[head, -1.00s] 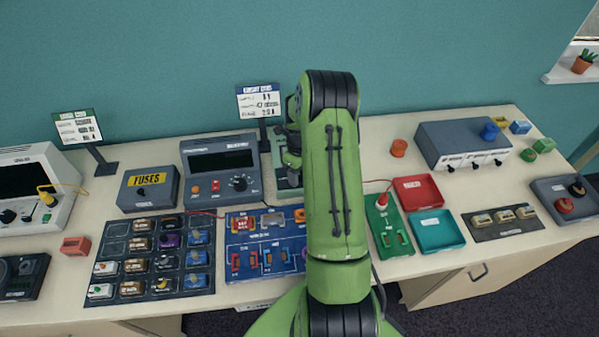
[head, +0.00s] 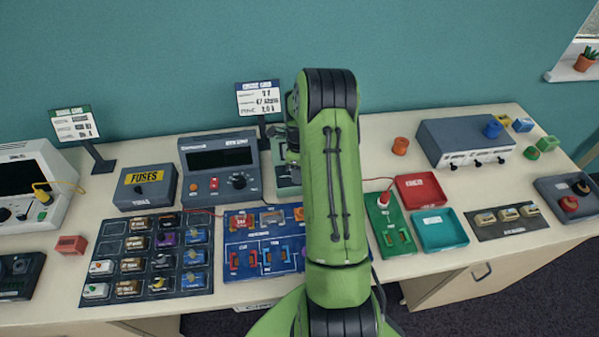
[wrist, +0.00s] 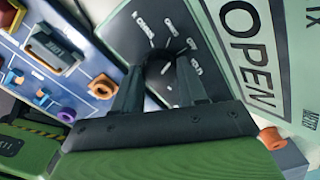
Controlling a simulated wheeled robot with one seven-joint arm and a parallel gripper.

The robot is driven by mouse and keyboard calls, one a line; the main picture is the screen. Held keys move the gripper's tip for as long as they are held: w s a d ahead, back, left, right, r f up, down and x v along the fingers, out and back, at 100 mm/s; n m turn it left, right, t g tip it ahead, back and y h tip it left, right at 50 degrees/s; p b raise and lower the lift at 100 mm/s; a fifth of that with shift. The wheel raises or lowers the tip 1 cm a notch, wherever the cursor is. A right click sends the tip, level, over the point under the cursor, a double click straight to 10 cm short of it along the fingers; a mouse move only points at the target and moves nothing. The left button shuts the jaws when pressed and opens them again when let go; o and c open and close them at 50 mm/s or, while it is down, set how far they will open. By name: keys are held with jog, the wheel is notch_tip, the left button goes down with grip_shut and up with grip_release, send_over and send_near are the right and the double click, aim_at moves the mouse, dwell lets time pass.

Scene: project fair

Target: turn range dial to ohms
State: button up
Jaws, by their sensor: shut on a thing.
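One finger is on each side of the dial. Small white labels and tick marks fan around it; they are too small and tilted to read surely, and I cannot tell which mark the dial points to. In the head view, the pale green unit (head: 283,176) shows beside my green arm, which hides the dial and the fingertips.
A grey meter (head: 218,162) with its own dark knob stands left of the pale green unit. A blue circuit board (head: 243,265) lies in front. A large "OPEN" label (wrist: 245,50) is close by in the wrist view. Red (head: 418,188) and teal (head: 438,228) trays stand to the right.

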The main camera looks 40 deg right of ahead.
jog(key=shift+n+b, duration=0.55)
jog(key=shift+n, duration=0.95)
jog(key=o, duration=1.1)
jog(key=shift+c, duration=0.2)
jog(key=shift+r, duration=0.1)
notch_tip(320, 180, up, 16)
jog(key=shift+f+p, duration=0.2)
jog(key=shift+p, duration=0.25)
